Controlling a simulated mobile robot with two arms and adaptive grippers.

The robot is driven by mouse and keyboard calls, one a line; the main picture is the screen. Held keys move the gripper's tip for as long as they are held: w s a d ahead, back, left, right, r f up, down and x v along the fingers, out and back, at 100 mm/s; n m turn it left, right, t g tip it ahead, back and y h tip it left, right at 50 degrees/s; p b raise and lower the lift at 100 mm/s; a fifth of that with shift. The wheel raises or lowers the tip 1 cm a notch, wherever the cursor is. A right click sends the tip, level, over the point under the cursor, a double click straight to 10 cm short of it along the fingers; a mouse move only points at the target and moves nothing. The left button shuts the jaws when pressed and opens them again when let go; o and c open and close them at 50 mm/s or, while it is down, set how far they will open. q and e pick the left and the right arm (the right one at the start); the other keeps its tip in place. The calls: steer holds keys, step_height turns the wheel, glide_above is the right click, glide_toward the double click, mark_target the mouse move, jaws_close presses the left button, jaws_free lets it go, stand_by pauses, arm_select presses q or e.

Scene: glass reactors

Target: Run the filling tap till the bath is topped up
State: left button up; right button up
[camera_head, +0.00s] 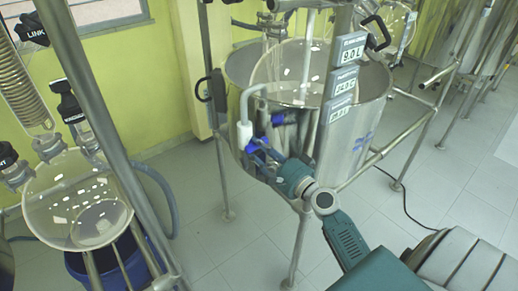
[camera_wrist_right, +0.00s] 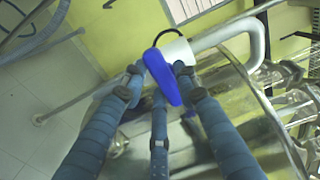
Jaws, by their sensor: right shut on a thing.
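The bath is a round steel vessel (camera_head: 352,112) with a glass vessel (camera_head: 285,75) inside it, on a steel stand. The filling tap is a white body (camera_head: 243,135) on a pale bent pipe (camera_head: 262,88) at the bath's front left; it also shows in the wrist view (camera_wrist_right: 180,50). Its blue handle (camera_wrist_right: 163,77) lies between the fingers of my right gripper (camera_wrist_right: 159,73), which is shut on it. In the head view my right gripper (camera_head: 258,148) partly hides the handle. Any water stream and the water level are not clear. My left gripper is not in view.
Displays hang on the stand's post; the top one (camera_head: 350,50) seems to read 9.0 L. A steel post (camera_head: 105,130) and another glass vessel (camera_head: 77,200) stand at left, above a blue bucket (camera_head: 110,268). A black cable (camera_head: 402,208) lies on the tiled floor at right.

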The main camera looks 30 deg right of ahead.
steer(key=shift+f+m, duration=0.15)
steer(key=shift+m, duration=0.15)
steer(key=o, duration=1.1)
steer(key=s+d, duration=0.1)
steer(key=s, duration=1.1)
